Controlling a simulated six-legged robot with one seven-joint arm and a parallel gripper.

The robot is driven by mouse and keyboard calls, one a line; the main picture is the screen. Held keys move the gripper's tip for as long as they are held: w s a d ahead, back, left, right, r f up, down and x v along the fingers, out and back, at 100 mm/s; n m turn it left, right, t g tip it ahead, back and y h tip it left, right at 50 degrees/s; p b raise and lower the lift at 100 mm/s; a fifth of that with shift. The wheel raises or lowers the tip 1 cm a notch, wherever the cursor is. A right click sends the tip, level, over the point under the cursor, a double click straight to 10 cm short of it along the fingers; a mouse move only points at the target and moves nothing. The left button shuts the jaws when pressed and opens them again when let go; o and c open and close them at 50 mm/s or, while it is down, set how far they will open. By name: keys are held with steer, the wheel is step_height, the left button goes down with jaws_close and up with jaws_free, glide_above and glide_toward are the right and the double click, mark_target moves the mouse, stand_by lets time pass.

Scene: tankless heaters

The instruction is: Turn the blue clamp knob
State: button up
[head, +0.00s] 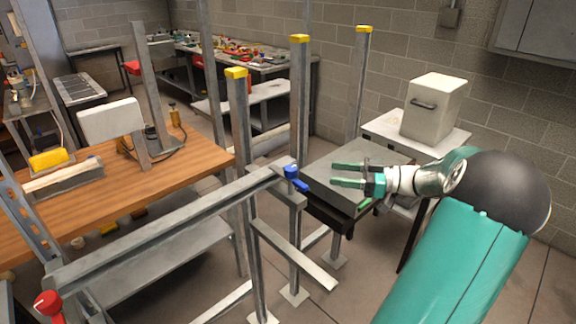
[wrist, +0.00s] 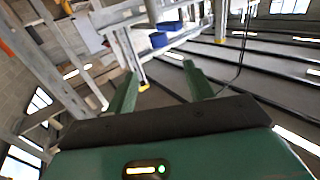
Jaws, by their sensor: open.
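The blue clamp knob (head: 293,176) sits at the right end of a long grey metal beam (head: 170,222), beside the metal posts. My gripper (head: 334,174) is to the right of the knob, level with it in the head picture, with its two green fingers pointing left toward it. The fingers are open, with nothing between them, and a gap shows between their tips and the knob. In the wrist view my gripper (wrist: 160,74) is also open and empty. Blue shapes (wrist: 158,39) show beyond the fingertips there; I cannot tell whether one is the knob.
A red knob (head: 47,303) is at the beam's near left end. Upright posts with yellow caps (head: 236,73) stand around the clamp. A dark-topped table (head: 340,190) lies behind my gripper, and a wooden workbench (head: 140,185) is at left. A pale box (head: 433,106) stands behind.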

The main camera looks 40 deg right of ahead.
mark_target(291, 168)
steer(key=x, duration=1.3)
steer(key=shift+a, duration=0.1)
steer(key=shift+w, duration=0.1)
steer(key=shift+c, duration=0.2)
steer(key=c, duration=0.9)
